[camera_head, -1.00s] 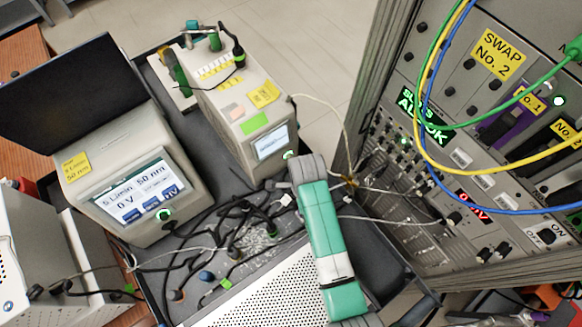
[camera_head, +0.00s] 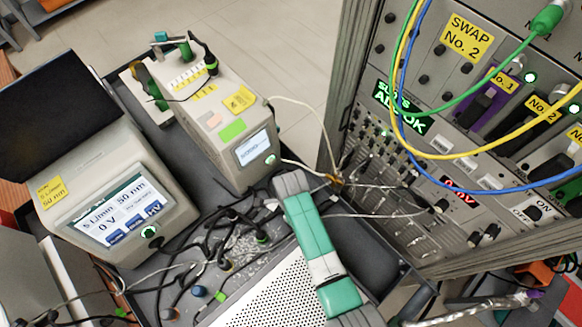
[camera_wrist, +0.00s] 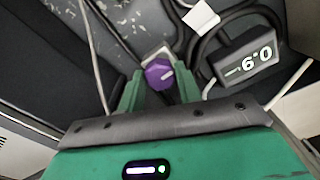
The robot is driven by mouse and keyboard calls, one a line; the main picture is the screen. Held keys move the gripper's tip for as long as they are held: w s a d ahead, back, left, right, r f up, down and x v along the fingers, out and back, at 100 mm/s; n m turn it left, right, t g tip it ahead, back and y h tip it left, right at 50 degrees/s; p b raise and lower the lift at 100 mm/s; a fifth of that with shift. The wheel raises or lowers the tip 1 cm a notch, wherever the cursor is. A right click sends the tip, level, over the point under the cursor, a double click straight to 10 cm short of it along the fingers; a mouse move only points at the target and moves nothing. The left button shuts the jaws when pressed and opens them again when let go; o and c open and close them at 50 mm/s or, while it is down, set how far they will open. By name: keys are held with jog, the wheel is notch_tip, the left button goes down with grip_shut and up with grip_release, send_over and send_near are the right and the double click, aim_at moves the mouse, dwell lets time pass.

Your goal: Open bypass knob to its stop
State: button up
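In the wrist view a small purple knob (camera_wrist: 158,73) with a pale pointer mark sits on a light square base. I take it to be the bypass knob, though no name label for it is readable. My gripper (camera_wrist: 159,76) has its two green fingers apart, one on each side of the knob at the tips. Narrow gaps seem to show between fingers and knob, so contact cannot be confirmed. In the head view my green arm reaches over the cart, and the knob and fingertips cannot be made out there.
A dark box with white digits (camera_wrist: 248,62) and looped cables lie right of the knob. The head view shows a touchscreen instrument (camera_head: 125,215), a smaller instrument (camera_head: 225,125), tangled black cables on the cart and a rack (camera_head: 345,95) with hanging cables at right.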

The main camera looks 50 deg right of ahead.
jog(key=shift+c, duration=0.9)
